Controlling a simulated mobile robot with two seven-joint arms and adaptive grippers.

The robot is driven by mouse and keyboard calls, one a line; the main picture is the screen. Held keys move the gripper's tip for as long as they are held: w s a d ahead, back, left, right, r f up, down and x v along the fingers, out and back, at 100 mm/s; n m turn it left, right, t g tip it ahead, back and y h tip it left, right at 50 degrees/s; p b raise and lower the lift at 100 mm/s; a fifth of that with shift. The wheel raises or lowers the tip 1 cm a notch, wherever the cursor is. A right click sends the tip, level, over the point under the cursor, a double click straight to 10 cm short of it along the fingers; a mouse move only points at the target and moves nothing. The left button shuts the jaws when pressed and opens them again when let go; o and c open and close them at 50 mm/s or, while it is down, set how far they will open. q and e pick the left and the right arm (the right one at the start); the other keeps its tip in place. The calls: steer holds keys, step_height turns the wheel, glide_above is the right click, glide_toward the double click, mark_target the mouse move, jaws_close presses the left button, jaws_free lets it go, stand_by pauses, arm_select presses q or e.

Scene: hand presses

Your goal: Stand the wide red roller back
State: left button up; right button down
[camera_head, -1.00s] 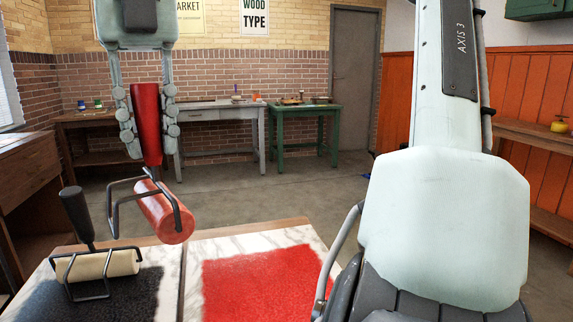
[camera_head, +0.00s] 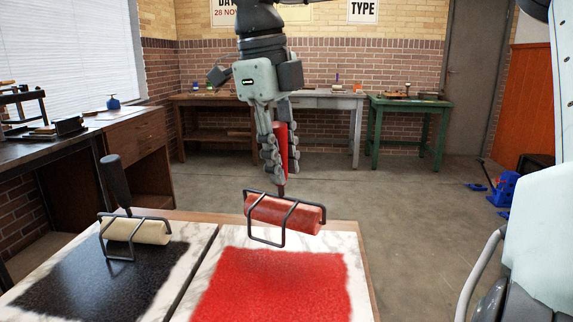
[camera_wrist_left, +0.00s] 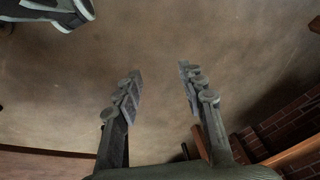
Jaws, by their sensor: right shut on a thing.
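The wide red roller (camera_head: 285,213) hangs in the head view above the far end of the red-inked marble slab (camera_head: 345,262). Its red handle points up, its dark wire frame hangs around the red cylinder, and the cylinder lies nearly level. My right gripper (camera_head: 280,165) is shut on the handle, fingers on both sides. Whether the wire frame touches the slab is hard to tell. My left gripper (camera_wrist_left: 160,72) shows only in the left wrist view, where its fingers are apart with only floor between them.
A cream roller (camera_head: 138,231) with a black handle stands on the black-inked slab (camera_head: 208,238) to the left. A dark bench (camera_head: 60,150) stands at the left wall. Wooden, grey and green tables line the back. Blue items (camera_head: 507,187) lie on the floor at right.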

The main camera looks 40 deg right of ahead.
mark_target(282, 210)
steer(key=shift+f+n, duration=0.25)
steer(key=shift+n, duration=0.05)
steer(key=shift+w+f+b, duration=0.1)
steer(key=shift+f+b, duration=1.05)
steer(key=shift+f, duration=0.2)
arm_select(q)
step_height(282, 210, up, 10)
steer(key=b, duration=0.2)
steer(key=shift+w+a+t+y, duration=0.15)
steer(key=shift+w+t+y, duration=0.1)
steer(key=shift+t+y, duration=0.05)
arm_select(e)
steer(key=shift+f, duration=1.3)
arm_select(q)
steer(key=shift+f, duration=0.2)
arm_select(e)
steer(key=shift+f, duration=0.1)
steer(key=c, duration=0.8)
jaws_free()
